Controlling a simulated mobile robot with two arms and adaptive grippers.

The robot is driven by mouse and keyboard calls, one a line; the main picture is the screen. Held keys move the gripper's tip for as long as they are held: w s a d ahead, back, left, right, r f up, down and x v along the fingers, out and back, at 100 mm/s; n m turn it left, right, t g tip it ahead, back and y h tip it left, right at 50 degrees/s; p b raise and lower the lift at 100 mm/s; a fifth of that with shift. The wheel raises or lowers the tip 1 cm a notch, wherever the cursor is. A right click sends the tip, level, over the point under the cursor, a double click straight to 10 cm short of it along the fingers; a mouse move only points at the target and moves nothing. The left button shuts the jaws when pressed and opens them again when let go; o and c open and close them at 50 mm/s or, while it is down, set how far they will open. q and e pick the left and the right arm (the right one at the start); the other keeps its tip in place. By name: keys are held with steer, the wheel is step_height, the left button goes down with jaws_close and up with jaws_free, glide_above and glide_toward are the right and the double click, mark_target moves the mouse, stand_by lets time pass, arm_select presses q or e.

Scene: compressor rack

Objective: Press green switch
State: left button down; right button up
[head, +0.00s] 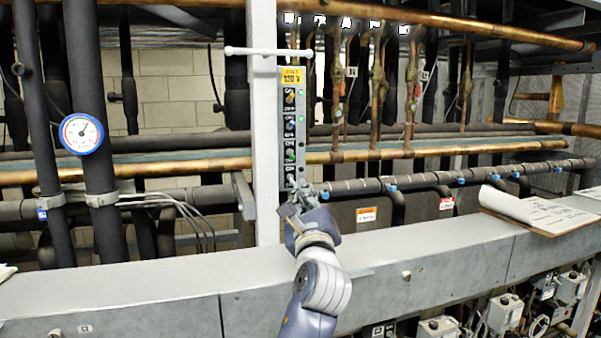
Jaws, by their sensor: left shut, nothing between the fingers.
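A narrow switch panel (302,135) with a yellow label on top is mounted on a white upright post. Its toggles run from top to bottom: yellow, blue, green and a pale one. The green switch (290,155) is in the lower half of the panel and is uncovered. My left gripper (298,193) is shut and empty at the panel's bottom end, below the green switch and close to the pale toggle. I cannot tell whether it touches the panel. My right gripper is not in view.
A grey metal beam (130,295) runs across the front below the panel. A clipboard with papers (540,212) lies on it at the right. A round gauge (81,133) sits on dark pipes at the left. Copper and black pipes fill the space behind.

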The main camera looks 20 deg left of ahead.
arm_select(q)
steer(key=p, duration=0.2)
glide_toward(299, 165)
steer(key=x, duration=0.5)
steer(key=shift+r, duration=0.1)
steer(key=shift+w+a+r, duration=0.1)
steer(key=shift+w+a, duration=0.05)
steer(key=shift+w, duration=0.25)
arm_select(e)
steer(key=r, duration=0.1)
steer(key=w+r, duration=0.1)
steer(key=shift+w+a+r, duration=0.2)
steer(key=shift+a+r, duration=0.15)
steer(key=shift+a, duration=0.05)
arm_select(q)
steer(key=shift+p, duration=0.3)
